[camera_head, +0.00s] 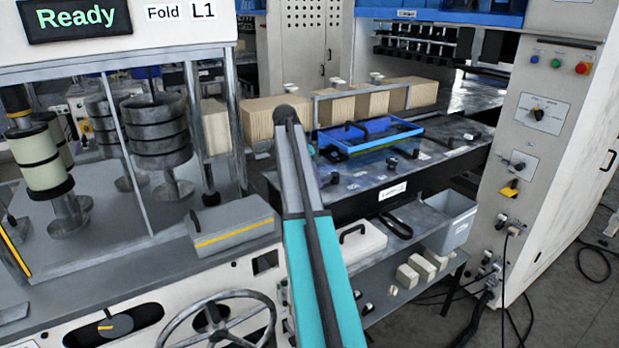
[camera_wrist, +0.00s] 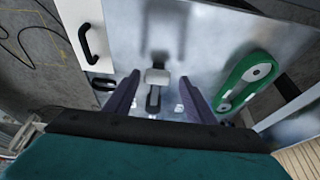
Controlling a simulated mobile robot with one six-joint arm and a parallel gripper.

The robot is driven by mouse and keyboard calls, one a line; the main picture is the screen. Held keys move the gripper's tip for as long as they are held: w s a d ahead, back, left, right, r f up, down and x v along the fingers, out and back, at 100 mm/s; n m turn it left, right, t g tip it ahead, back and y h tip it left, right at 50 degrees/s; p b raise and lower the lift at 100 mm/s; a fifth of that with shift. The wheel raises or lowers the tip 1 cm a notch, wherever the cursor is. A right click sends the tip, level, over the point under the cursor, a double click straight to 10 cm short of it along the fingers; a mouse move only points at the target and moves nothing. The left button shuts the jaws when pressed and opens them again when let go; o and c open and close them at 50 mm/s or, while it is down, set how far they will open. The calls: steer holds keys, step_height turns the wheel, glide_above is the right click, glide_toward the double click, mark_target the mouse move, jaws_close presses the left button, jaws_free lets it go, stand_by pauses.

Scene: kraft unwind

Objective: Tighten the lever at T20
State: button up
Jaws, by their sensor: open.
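In the wrist view a small lever (camera_wrist: 154,98) with a pale grey block-like head and a dark slotted stem stands out from a grey metal plate (camera_wrist: 205,45). No T20 label can be read, so I cannot tell whether this is the T20 lever. My gripper (camera_wrist: 160,78) is open, its two dark purple fingers on either side of the lever. I see gaps beside the lever head; contact lower down cannot be told. In the head view my arm reaches up the middle, and I cannot make out the gripper there.
In the wrist view a green two-bolt link (camera_wrist: 246,82) lies right of the fingers, and a white panel with a black handle (camera_wrist: 89,43) at left. The head view shows a handwheel (camera_head: 217,322), a blue tray (camera_head: 370,135) on a bench, and a control cabinet (camera_head: 540,150).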

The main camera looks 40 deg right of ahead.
steer(key=b+v, duration=0.3)
steer(key=v, duration=1.1)
steer(key=shift+b, duration=0.35)
